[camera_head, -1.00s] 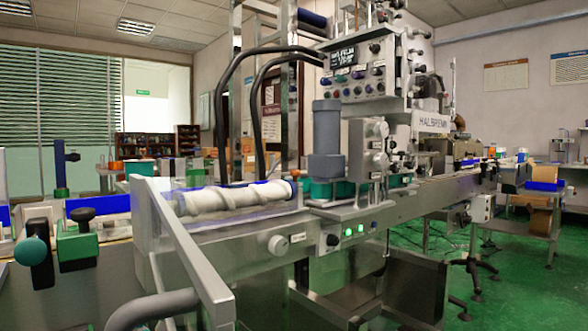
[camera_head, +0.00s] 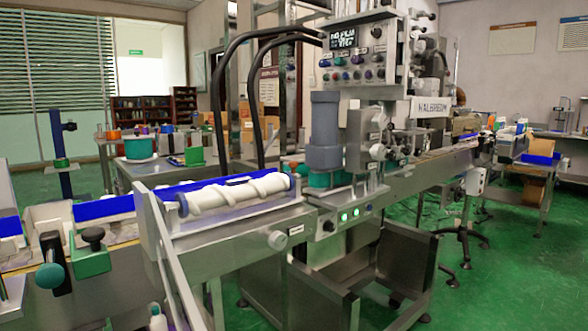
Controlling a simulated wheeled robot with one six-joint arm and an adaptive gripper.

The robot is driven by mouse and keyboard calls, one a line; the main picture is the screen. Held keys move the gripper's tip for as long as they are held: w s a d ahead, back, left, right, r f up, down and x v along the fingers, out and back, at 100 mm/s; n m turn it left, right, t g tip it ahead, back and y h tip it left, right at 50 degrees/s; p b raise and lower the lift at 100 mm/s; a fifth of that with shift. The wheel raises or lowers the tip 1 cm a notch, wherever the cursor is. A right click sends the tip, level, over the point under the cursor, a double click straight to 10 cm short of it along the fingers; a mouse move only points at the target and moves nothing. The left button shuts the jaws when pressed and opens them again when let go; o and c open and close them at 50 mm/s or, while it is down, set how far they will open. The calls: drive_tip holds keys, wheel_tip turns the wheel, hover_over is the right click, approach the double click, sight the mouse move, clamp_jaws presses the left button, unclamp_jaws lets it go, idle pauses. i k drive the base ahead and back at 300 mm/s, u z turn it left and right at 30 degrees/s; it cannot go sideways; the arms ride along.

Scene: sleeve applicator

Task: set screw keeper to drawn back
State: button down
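A white feed screw (camera_head: 213,197) lies lengthwise in a blue-edged trough on the infeed end of the machine's conveyor. A small dark piece (camera_head: 237,181) sits on top of the screw near its middle; I cannot tell whether it is the screw keeper or how it is set. A round light knob (camera_head: 277,240) is on the front face below the screw's right end. My gripper is not in view.
A slanted metal rail (camera_head: 175,260) stands left of the screw. A block with a teal knob (camera_head: 51,275) and a green block with a black knob (camera_head: 91,253) are at far left. A grey open-topped bin (camera_head: 368,268) stands under the machine.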

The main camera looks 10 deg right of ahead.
sight(293, 164)
drive_tip(key=k, duration=1.3)
drive_tip(key=z, duration=0.7)
drive_tip(key=i, duration=0.8)
drive_tip(key=z, duration=0.8)
drive_tip(key=i, duration=1.15)
drive_tip(key=u, duration=0.95)
drive_tip(key=i, duration=1)
drive_tip(key=u, duration=0.95)
